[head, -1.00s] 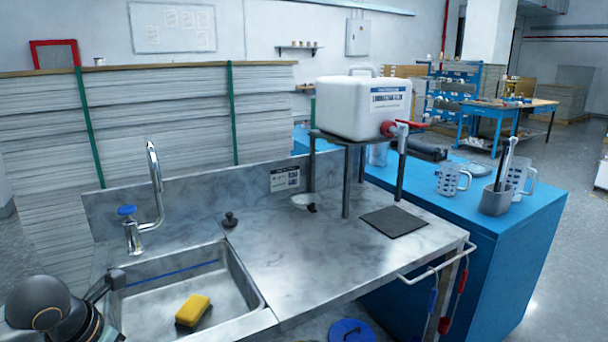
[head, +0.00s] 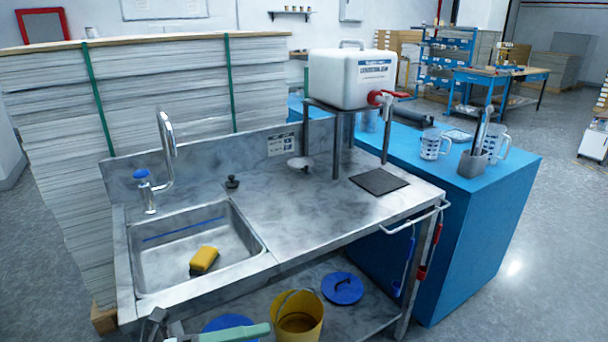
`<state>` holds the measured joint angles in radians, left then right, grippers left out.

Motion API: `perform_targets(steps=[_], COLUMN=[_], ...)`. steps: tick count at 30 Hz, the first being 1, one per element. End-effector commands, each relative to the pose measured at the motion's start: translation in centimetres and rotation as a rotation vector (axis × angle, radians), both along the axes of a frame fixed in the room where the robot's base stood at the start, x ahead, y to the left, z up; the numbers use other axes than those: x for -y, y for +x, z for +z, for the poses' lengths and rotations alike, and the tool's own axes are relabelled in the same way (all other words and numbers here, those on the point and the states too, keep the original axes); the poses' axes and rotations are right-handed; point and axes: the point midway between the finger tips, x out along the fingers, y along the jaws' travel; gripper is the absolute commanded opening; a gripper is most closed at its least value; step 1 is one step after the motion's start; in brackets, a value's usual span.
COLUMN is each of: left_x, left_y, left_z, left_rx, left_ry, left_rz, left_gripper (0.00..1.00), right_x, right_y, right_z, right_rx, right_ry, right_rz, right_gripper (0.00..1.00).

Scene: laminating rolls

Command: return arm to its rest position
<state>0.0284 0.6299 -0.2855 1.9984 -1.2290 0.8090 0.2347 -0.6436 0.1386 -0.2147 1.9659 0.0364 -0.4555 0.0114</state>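No arm of mine is clearly visible over the sink or the counter. At the bottom edge a green-handled item (head: 236,332) and a small dark grey piece (head: 156,324) are cut off by the frame.
A metal counter (head: 300,210) with a sink (head: 150,270) holding a yellow sponge (head: 204,259) stands in front. A yellow bucket (head: 300,318) and a blue lid (head: 343,288) are on its lower shelf. A white tank (head: 350,80) stands behind.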

Motion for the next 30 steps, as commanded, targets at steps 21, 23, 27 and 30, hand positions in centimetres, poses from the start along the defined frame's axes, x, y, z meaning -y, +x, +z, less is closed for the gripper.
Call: perform_targets(steps=[21,23,27,30], left_x=[-8.9,-8.9,-8.9,-8.9], left_y=[-9.9,-9.9,-9.9,-9.9], left_z=[-21.7,-21.7,-21.7,-21.7], left_rx=[-1.572,-1.572,-1.572,-1.572], left_ry=[-0.95,-0.95,-0.95,-0.95], left_rz=[1.367,1.367,1.367,1.367], left_gripper=[1.0,1.0,1.0,1.0], right_x=[1.5,1.5,1.5,1.5], right_y=[-1.8,-1.8,-1.8,-1.8], right_z=[4.0,4.0,4.0,4.0], right_rx=[-0.022,-0.022,-0.022,-0.022], right_ry=[-0.016,-0.016,-0.016,-0.016], right_rz=[-0.032,-0.032,-0.032,-0.032], right_gripper=[0.5,0.5,0.5,0.5])
